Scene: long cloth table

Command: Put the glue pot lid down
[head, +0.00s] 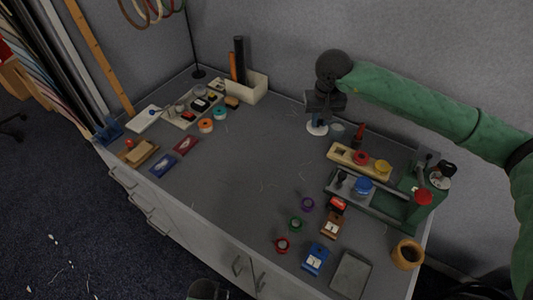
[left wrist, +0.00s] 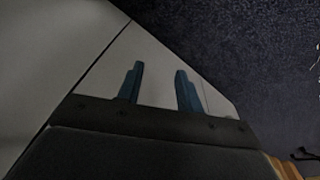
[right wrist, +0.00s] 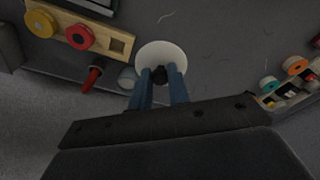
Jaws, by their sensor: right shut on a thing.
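The lid is a round white disc (right wrist: 152,55) with a dark knob, seen in the right wrist view. My right gripper (right wrist: 161,82) is shut on the knob, with blue fingers on both sides of it. In the head view the white lid (head: 316,129) shows under my right gripper (head: 318,117), low over the back of the table. I cannot tell whether its underside touches the table. A small greyish pot (right wrist: 127,77) stands beside the lid; it also shows in the head view (head: 337,129). My left gripper (left wrist: 158,88) is open and empty, away from the tabletop items.
A wooden block with red and yellow spools (head: 361,157) and a red-handled tool (head: 359,133) are close to the right of the lid. A green machine (head: 414,190) stands further right. The middle of the grey tabletop (head: 250,160) is clear.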

